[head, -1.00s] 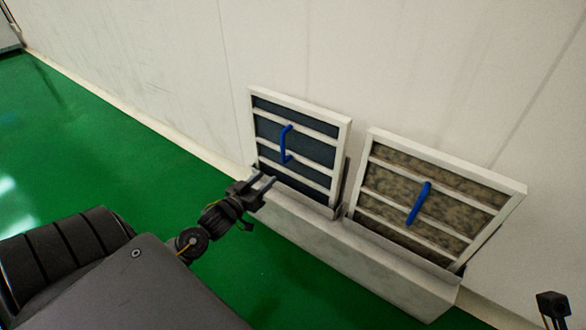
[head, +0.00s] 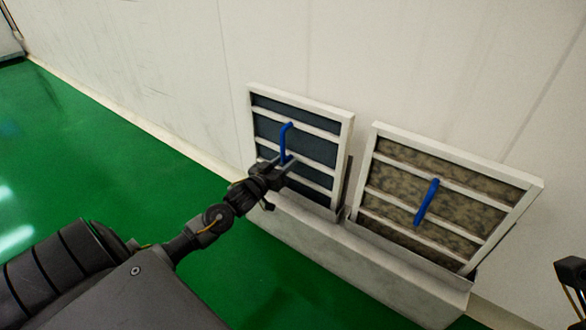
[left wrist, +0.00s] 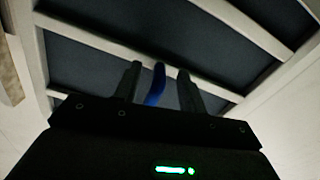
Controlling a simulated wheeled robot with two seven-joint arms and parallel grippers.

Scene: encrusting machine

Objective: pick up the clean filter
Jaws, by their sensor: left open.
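The clean filter (head: 318,126) has a white frame, dark panels and a blue handle (head: 285,140). It leans against the wall in a low white rack. My left gripper (head: 284,163) is open in front of the lower part of that handle in the head view. In the left wrist view the blue handle (left wrist: 155,84) shows between the two open fingers of the left gripper (left wrist: 157,78). I cannot tell whether the fingers touch it. A dirty, mottled brown filter (head: 410,180) with its own blue handle (head: 427,203) stands to the right in the same rack.
The white rack (head: 350,258) stands on the green floor (head: 90,140) against the pale wall (head: 420,60). Part of my right arm shows at the right edge, away from the filters. The floor to the left is clear.

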